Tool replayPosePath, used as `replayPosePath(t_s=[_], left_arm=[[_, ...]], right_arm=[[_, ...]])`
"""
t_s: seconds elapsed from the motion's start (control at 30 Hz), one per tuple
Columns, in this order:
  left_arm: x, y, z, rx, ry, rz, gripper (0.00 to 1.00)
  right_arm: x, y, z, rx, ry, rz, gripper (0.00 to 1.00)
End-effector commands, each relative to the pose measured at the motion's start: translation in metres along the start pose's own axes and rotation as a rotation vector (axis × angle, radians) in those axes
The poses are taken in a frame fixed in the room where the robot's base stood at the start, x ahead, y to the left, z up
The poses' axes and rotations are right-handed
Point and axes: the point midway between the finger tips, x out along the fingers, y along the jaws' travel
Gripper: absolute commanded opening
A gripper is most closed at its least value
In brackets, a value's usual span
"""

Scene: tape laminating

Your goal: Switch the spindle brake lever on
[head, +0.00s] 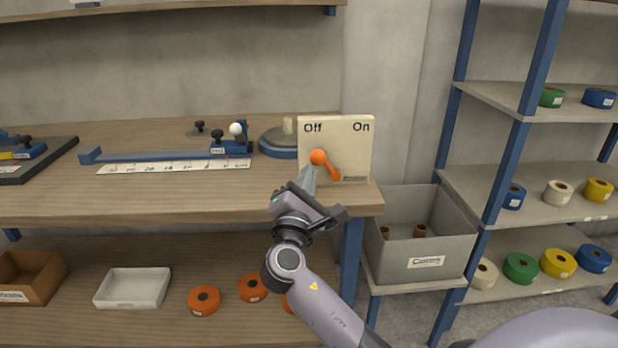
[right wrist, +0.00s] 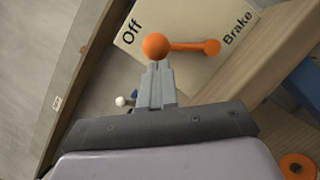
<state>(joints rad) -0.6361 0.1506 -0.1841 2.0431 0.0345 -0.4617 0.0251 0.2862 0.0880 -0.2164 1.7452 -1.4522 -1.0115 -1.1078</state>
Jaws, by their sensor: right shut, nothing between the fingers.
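The spindle brake lever (head: 327,166) is orange, with a round knob at its upper left end and a smaller end at its lower right. It sits on a cream panel (head: 350,140) marked Off at left and On at right. The knob leans toward the Off side. My right gripper (head: 309,178) is shut and empty, its fingertips just at the knob. In the right wrist view the closed fingertips (right wrist: 157,70) reach the lower edge of the knob (right wrist: 156,46); I cannot tell whether they touch. My left gripper is not in view.
The panel stands at the right end of a wooden bench (head: 200,202). A blue tape rail with a ruler (head: 175,167) lies to its left. A grey bin of cores (head: 440,240) and shelves of tape rolls stand to the right. Orange rolls (head: 204,299) lie below.

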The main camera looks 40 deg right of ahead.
Motion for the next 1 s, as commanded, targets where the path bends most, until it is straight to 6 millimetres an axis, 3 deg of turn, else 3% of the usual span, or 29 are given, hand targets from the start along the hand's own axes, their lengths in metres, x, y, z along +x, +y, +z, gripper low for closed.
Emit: replayPosePath(t_s=[0.57, 1.0], left_arm=[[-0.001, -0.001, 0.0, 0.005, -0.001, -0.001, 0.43], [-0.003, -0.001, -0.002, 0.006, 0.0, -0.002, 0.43]], right_arm=[[-0.001, 0.001, 0.001, 0.001, 0.0, -0.001, 0.0], [0.009, -0.005, 0.009, 0.045, 0.0, -0.017, 0.0]])
